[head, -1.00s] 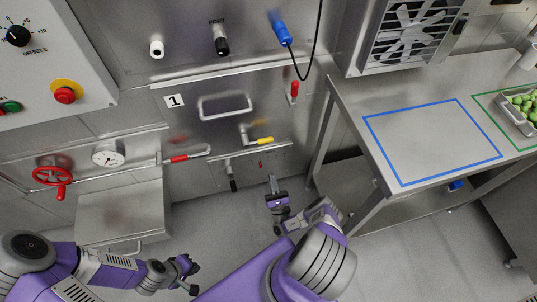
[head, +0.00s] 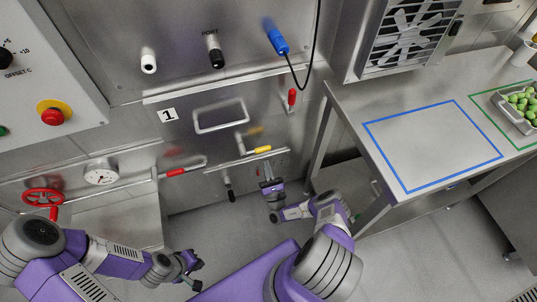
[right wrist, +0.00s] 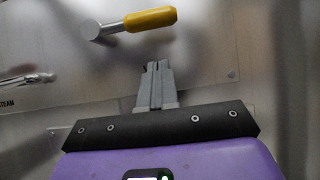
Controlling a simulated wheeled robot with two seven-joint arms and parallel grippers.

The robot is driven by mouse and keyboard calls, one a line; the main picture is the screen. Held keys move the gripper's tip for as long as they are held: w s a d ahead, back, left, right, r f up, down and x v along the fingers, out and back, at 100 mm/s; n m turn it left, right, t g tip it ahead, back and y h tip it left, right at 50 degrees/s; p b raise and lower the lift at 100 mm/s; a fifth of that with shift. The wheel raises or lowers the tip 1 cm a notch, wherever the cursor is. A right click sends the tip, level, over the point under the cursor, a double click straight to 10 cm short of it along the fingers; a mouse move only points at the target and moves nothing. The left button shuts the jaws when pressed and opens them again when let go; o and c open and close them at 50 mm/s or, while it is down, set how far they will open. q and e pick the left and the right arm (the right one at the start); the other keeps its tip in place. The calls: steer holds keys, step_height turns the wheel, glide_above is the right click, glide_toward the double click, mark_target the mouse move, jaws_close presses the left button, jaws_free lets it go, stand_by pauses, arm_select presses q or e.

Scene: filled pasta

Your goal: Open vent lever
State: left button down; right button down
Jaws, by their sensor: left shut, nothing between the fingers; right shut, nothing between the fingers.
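A lever with a yellow grip (head: 257,151) sticks out from the steel front below the door handle. No readable label marks it as the vent lever. In the right wrist view its yellow grip (right wrist: 150,19) lies across the top, with a round metal pivot at its left end. My right gripper (head: 267,166) is shut and empty, just below the yellow grip in the head view. Its fingertips (right wrist: 153,66) point toward the panel, with a visible gap below the grip. My left gripper (head: 199,275) is low at the left, shut and away from the panel.
A red-gripped lever (head: 175,172) is to the left, a black-gripped one (head: 231,194) below, and an upright red-gripped one (head: 292,97) upper right. A red valve wheel (head: 43,197) and gauge (head: 101,174) are further left. A steel table (head: 350,103) stands on the right.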

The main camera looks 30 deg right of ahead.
arm_select(q)
steer(key=shift+w+d, duration=0.15)
steer(key=shift+w, duration=0.25)
arm_select(e)
steer(key=shift+w+d+r, duration=0.1)
steer(key=shift+w+r, duration=0.05)
steer(key=shift+r, duration=0.55)
steer(key=shift+w+d+r, duration=0.1)
steer(key=shift+w+r, duration=0.1)
steer(key=shift+r, duration=0.55)
steer(key=shift+w+d+r, duration=0.1)
steer(key=shift+w+r, duration=0.05)
steer(key=shift+r, duration=0.55)
arm_select(q)
steer(key=shift+r, duration=0.1)
